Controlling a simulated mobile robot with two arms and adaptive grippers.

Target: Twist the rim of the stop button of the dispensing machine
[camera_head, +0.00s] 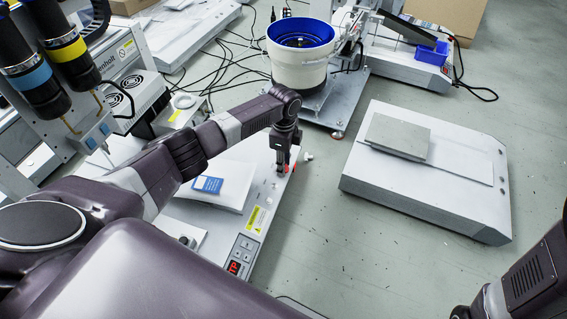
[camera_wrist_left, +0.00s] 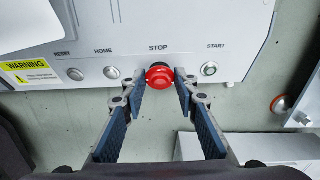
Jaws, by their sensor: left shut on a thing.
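The dispensing machine (camera_head: 266,193) is a light grey unit in the middle of the head view. Its front panel (camera_wrist_left: 190,25) fills the top of the left wrist view. The red stop button (camera_wrist_left: 159,77) sits on that panel under the word STOP. My left gripper (camera_head: 283,163) reaches down to the panel's far end in the head view. In the left wrist view its two fingers (camera_wrist_left: 160,82) are closed on the button's rim, one on each side. My right arm shows at the lower right of the head view, its gripper out of view.
A START button (camera_wrist_left: 209,69) is right of the stop button, and HOME (camera_wrist_left: 111,72) and RESET (camera_wrist_left: 75,74) are left. A white bowl feeder (camera_head: 299,65) with a blue rim stands behind. A low grey platform (camera_head: 430,195) is on the right, with open floor between.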

